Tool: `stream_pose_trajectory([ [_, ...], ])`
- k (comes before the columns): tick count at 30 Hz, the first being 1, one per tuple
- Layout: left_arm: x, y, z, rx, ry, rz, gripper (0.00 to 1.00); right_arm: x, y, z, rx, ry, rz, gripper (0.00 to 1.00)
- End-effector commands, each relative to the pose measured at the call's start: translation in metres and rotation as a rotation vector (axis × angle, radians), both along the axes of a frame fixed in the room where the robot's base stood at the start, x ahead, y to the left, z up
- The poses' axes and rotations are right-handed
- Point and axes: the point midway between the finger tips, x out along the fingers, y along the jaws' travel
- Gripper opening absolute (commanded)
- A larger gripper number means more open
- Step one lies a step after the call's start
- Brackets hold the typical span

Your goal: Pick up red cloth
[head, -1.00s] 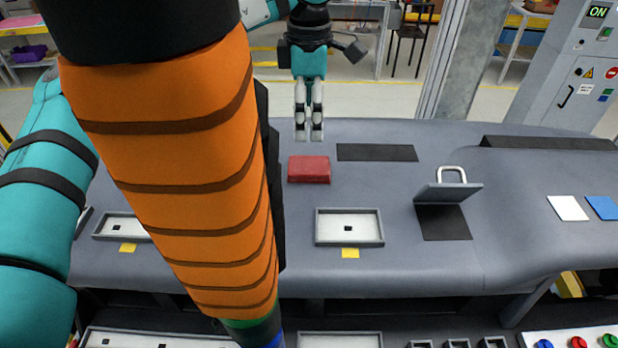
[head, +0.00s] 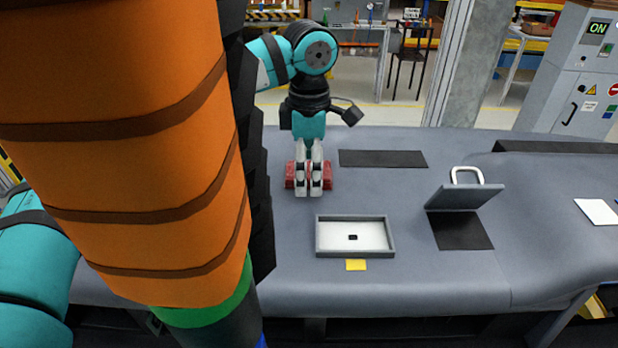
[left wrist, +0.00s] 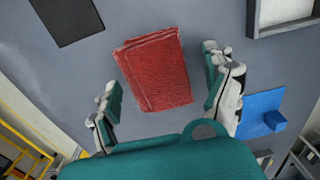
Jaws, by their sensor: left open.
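The red cloth (head: 327,178), a folded flat block, lies on the grey dashboard. In the head view my left gripper (head: 309,192) hangs pointing down in front of it and hides its middle. In the left wrist view the whole cloth (left wrist: 156,72) shows between and a little ahead of the spread fingers of my left gripper (left wrist: 162,80). The gripper is open and empty, with a gap between each finger and the cloth. I cannot tell its exact height above the cloth. My right gripper is in neither view.
A shallow grey-rimmed tray (head: 357,255) sits in front of the cloth, with a yellow tag (head: 356,265) below it. A black flat panel (head: 383,159) lies behind to the right. A raised hinged lid with a handle (head: 466,196) stands further right. The surface between them is clear.

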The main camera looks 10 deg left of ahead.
Motion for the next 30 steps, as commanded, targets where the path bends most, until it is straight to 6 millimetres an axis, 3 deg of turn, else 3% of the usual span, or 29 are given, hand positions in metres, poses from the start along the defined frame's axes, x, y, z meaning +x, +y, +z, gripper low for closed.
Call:
stream_pose_trajectory([
  [2, 0.000, 0.000, 0.001, 0.000, 0.000, 0.000, 0.81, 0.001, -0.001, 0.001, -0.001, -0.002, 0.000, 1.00],
  [14, 0.000, 0.000, 0.001, 0.000, 0.000, 0.000, 0.29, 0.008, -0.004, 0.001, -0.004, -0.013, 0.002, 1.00],
  [23, 0.000, 0.000, 0.005, 0.000, 0.000, 0.000, 0.28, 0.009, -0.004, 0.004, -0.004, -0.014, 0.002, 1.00],
  [30, 0.001, 0.000, 0.041, -0.001, -0.003, 0.001, 0.28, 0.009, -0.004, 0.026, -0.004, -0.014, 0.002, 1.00],
])
